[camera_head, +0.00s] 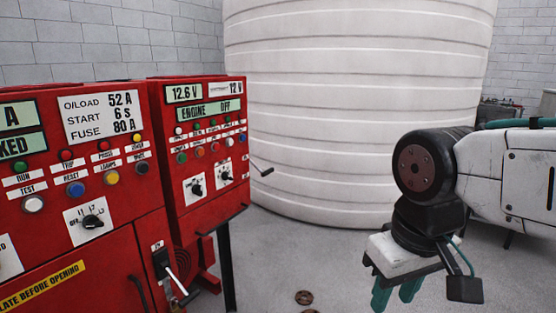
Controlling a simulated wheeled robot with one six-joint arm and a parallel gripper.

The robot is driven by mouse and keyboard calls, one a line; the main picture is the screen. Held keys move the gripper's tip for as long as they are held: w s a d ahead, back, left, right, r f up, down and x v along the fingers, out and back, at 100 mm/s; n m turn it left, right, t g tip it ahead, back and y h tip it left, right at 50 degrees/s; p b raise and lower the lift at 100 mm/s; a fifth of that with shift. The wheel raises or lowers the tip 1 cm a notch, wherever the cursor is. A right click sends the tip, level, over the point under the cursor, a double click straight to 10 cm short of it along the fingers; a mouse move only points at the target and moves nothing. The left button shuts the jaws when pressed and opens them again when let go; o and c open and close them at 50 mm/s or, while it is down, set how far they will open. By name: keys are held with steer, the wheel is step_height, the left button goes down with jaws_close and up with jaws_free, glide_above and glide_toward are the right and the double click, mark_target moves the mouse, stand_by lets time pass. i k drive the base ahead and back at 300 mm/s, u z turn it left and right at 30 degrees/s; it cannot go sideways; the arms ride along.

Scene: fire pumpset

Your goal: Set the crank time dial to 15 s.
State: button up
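Two small black rotary dials on white plates sit low on the far red control cabinet: a left one (197,188) and a right one (226,176). Their labels and scale marks are too small to read, so I cannot tell which is the crank time dial or its setting. My gripper (396,296) hangs at the lower right, pointing down, well apart from the cabinet. Its two teal fingers show a gap between them, with nothing seen held. The fingertips are close to the bottom edge of the picture.
A nearer red cabinet (120,262) on the left carries buttons, a larger rotary switch (92,222) and a lever handle (176,279). A thin crank handle (263,171) sticks out right of the far cabinet. A big white tank (350,110) stands behind. Floor between is mostly clear.

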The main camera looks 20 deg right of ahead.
mark_target(225, 175)
steer(key=z, duration=1)
steer(key=i, duration=1.1)
steer(key=u, duration=1.8)
